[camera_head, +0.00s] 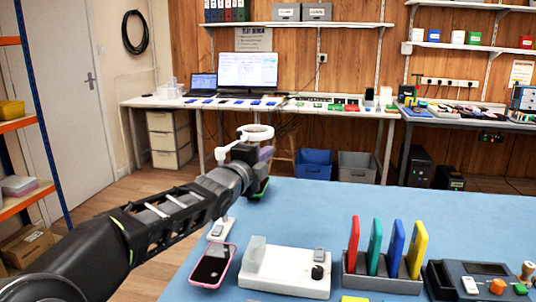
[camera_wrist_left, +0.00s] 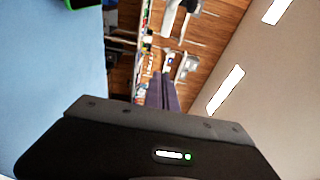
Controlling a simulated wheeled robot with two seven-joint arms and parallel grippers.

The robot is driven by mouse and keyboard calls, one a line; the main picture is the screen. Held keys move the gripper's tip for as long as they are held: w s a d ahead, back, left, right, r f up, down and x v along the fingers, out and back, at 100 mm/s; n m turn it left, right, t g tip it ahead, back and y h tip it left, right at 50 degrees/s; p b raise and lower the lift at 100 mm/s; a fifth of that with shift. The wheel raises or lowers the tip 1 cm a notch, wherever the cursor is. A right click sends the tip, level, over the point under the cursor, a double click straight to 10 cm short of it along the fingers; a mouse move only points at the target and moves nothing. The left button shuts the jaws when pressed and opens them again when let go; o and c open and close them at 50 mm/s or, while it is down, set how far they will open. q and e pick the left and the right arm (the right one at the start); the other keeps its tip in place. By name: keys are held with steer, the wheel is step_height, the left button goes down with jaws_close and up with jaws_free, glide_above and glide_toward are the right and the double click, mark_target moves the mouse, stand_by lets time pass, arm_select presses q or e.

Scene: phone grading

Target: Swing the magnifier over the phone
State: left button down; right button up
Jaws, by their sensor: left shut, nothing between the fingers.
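The magnifier shows a white ring head (camera_head: 257,132) on a white arm, at the far left edge of the blue table. My left arm hides much of its stand. My left gripper (camera_head: 266,153) is beside the ring, just below it in the picture; I cannot tell whether they touch. Its purple fingers (camera_wrist_left: 162,93) are shut with nothing between them. A pink-edged phone (camera_head: 211,266) lies at the table's near left. A green-edged object (camera_head: 260,188), perhaps another phone, lies partly hidden by my left wrist; a green edge also shows in the left wrist view (camera_wrist_left: 84,3). My right gripper is out of view.
A white box with a black knob (camera_head: 287,272) stands right of the pink phone. A rack (camera_head: 382,280) holds red, green, blue and yellow upright slabs. A dark control device (camera_head: 480,280) is at the right. The back of the blue table (camera_head: 390,205) is clear.

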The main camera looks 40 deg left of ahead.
arm_select(q)
steer(key=shift+d+v, duration=0.25)
steer(key=shift+v, duration=0.95)
steer(key=shift+f, duration=0.1)
